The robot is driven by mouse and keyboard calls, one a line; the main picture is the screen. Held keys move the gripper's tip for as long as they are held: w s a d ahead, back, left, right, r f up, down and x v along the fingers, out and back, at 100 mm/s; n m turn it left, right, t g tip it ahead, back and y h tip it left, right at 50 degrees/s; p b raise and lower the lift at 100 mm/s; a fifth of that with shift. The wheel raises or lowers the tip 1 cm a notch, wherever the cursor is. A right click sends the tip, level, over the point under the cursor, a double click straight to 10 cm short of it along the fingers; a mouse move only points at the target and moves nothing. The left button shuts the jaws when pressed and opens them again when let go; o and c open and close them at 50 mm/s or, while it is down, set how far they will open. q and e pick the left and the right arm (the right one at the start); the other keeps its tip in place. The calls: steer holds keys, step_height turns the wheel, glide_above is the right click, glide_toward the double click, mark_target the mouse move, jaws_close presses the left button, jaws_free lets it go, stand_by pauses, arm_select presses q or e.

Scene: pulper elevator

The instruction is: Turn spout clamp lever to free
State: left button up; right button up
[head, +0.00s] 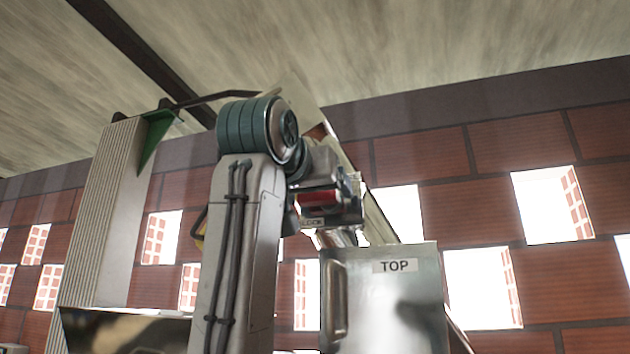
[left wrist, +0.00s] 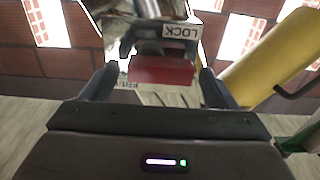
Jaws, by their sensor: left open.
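The red clamp lever (left wrist: 162,70) lies between the two fingers of my left gripper (left wrist: 158,87) in the left wrist view. The fingers are open, one on each side of it, with small gaps visible. A white LOCK label (left wrist: 181,31) sits just above the lever on the metal spout clamp (left wrist: 150,8). Another pale label behind the lever is mostly hidden and unreadable. In the head view the red lever (head: 320,197) shows beside my left wrist, above the LOCK label (head: 312,222). My right gripper is in neither view.
A metal box marked TOP (head: 388,300) with a handle stands below right of the clamp. A ribbed pale column (head: 98,220) with a green bracket (head: 156,135) rises at left. In the wrist view a yellow cylinder (left wrist: 265,65) is close on the right. A brick wall stands behind.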

arm_select(q)
steer(key=c, duration=1)
steer(key=shift+s+d+r+m+b, duration=0.1)
steer(key=shift+d+m+b, duration=0.2)
steer(key=shift+m+b, duration=1.9)
steer(key=shift+s+d+r+m+b, duration=0.2)
steer(key=shift+m+b, duration=0.55)
steer(key=shift+m, duration=3)
steer(key=shift+w+d+r+m+b, duration=0.1)
steer(key=shift+d+m+b, duration=0.25)
steer(key=shift+m+b, duration=1.85)
steer(key=shift+f+m+p, duration=0.1)
steer(key=shift+m+p, duration=0.6)
steer(key=shift+m, duration=0.25)
